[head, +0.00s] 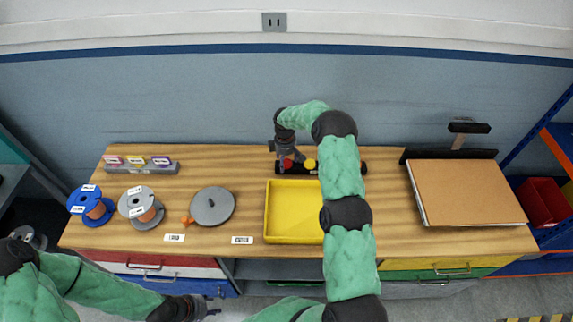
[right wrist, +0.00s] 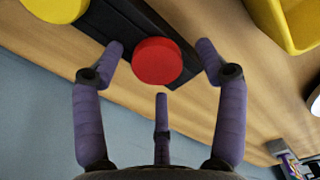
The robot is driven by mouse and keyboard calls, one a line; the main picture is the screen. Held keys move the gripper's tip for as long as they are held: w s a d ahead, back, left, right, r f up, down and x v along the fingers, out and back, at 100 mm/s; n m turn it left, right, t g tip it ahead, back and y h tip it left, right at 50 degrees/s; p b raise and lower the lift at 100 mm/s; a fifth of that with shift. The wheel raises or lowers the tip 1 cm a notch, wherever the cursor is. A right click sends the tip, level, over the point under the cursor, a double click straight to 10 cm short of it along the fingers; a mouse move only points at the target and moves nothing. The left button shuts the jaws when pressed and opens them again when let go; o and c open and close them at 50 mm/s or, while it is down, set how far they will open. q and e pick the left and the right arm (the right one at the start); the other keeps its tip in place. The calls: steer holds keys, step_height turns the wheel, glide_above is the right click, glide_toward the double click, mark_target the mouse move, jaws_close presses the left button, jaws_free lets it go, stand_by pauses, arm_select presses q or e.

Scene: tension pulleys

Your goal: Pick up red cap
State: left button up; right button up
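The red cap (right wrist: 157,63) is a round disc on a black holder (right wrist: 118,25); in the head view the cap (head: 288,163) shows near the back of the table. My right gripper (right wrist: 160,60) is open around the red cap, with two purple fingers on either side and a third finger below it in the right wrist view. I see no clear contact. In the head view my right gripper (head: 290,157) hangs over the holder. My left gripper (head: 205,309) is low, in front of the table's edge; its fingers are too small to read.
A yellow cap (head: 310,164) sits beside the red one on the holder. A yellow tray (head: 294,236) lies in front. Two spools (head: 88,205), a grey disc (head: 222,205) and an orange piece (head: 187,220) lie left. A brown board (head: 468,190) lies right.

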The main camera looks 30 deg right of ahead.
mark_target(285, 162)
steer(key=c, duration=0.8)
steer(key=shift+w+r, duration=0.1)
steer(key=shift+r, duration=0.45)
step_height(285, 162, up, 2)
steer(key=shift+r, duration=0.1)
steer(key=shift+c, duration=0.8)
steer(key=s+a+r+p, duration=0.1)
steer(key=s+a+r, duration=0.8)
steer(key=s+a, duration=0.1)
steer(key=shift+r+p, duration=0.3)
steer(key=shift+r, duration=0.05)
